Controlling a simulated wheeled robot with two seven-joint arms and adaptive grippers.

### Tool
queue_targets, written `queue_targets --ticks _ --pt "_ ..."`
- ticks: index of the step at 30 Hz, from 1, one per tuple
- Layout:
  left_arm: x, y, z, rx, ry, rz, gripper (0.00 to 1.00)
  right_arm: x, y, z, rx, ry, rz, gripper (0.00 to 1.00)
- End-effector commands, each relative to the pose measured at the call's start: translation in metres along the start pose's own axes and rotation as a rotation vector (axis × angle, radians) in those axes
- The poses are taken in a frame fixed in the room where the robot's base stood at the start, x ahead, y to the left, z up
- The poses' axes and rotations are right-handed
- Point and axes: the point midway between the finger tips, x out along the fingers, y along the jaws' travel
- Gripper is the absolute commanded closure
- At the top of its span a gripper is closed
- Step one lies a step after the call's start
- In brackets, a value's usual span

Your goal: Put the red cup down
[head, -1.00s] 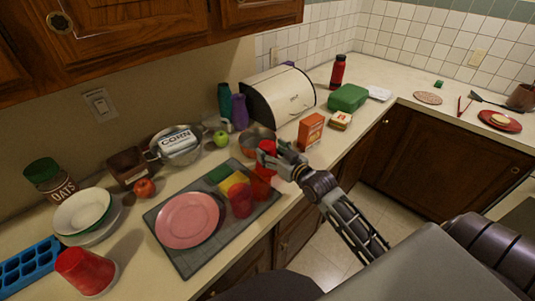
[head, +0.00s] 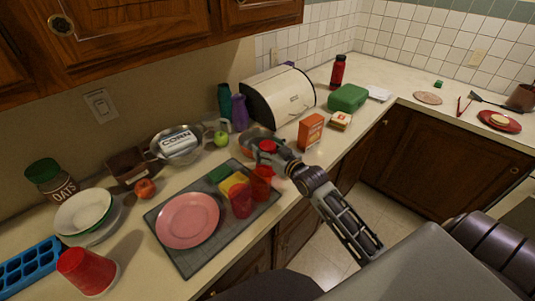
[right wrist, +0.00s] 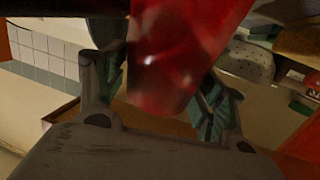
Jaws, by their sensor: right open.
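My right gripper (head: 266,157) reaches in over the far right corner of the grey mat (head: 187,265). Its jaws are open. A translucent red cup (head: 262,182) stands on the mat just below and beside the gripper. In the right wrist view a red cup (right wrist: 175,50) shows large and blurred between the spread fingers; I cannot tell whether it touches them. A second translucent red cup (head: 241,200) stands close by on the mat, nearer the pink plate. A small red shape (head: 268,146) shows at the gripper's fingers, partly hidden. My left gripper is not in view.
The pink plate (head: 187,220) and a yellow and green sponge (head: 232,182) lie on the mat. A metal bowl (head: 253,135) is behind the gripper, an orange box (head: 311,131) to its right.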

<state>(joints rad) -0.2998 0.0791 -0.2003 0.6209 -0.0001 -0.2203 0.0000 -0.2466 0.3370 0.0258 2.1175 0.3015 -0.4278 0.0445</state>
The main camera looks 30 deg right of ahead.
Motion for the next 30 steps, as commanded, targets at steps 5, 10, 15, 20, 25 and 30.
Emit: queue_targets --ticks 5,10,15,20,25,30 --pt "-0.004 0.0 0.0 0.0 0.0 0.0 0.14 0.015 0.0 -0.001 0.001 0.0 0.0 0.3" --pt "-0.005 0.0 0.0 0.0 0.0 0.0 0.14 0.027 0.0 0.0 0.0 0.0 0.0 0.3" --pt "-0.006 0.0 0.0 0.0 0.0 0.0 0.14 0.034 0.0 0.0 -0.001 0.0 0.0 0.3" --pt "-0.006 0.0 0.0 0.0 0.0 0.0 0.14 0.035 0.0 0.0 -0.001 -0.001 0.0 0.3" --pt "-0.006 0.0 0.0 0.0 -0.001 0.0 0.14 0.035 0.0 0.0 -0.001 -0.001 0.0 0.3" --pt "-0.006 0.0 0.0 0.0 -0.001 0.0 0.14 0.035 0.0 0.0 0.0 -0.001 0.0 0.3"
